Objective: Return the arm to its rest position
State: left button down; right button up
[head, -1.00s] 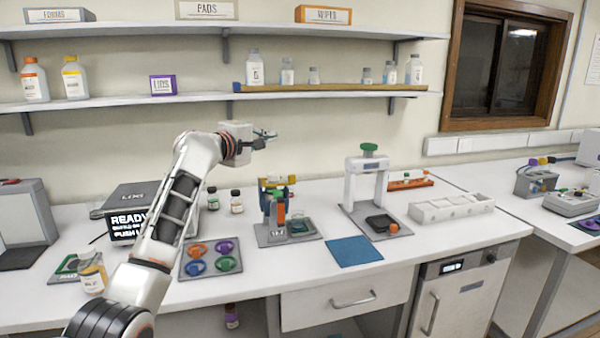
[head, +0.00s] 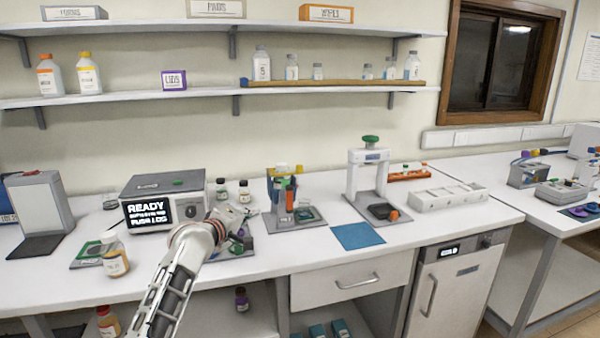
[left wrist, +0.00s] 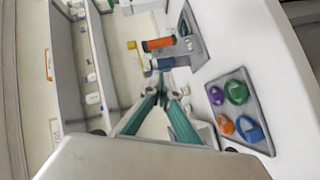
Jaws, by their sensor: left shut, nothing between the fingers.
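The grey mat (left wrist: 247,88) with purple, green, orange and blue rings lies to the right of the fingers there. My right gripper is in neither view.
The READY box (head: 165,186) stands behind the gripper. An amber-filled jar (head: 115,260) is to the left. The press stand (head: 296,222), blue mat (head: 357,236) and white frame (head: 368,175) stand to the right. Shelves (head: 150,98) run along the wall above.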

pick_arm(q)
jog(key=s+a+f+m+g+y, duration=0.1)
jog(key=s+a+f+m, duration=0.2)
jog(key=s+f, duration=0.9)
jog(key=s+a+f+m+g+y, duration=0.1)
jog(key=s+a+f+m+y, duration=0.15)
jog(key=s+f, duration=0.95)
jog(key=s+f+m, duration=0.2)
jog(key=s+f, duration=0.3)
jog(key=s, duration=0.3)
jog(key=s+a+f+m+g, duration=0.1)
jog(key=s+f+m, duration=0.2)
jog(key=s, duration=0.6)
jog(key=s+a+f+m, duration=0.1)
jog(key=s+f+m, duration=0.2)
jog(key=s+f, duration=0.4)
jog(key=shift+s+f+g, duration=0.3)
jog(key=shift+s+f, duration=0.1)
jog(key=shift+s, duration=0.4)
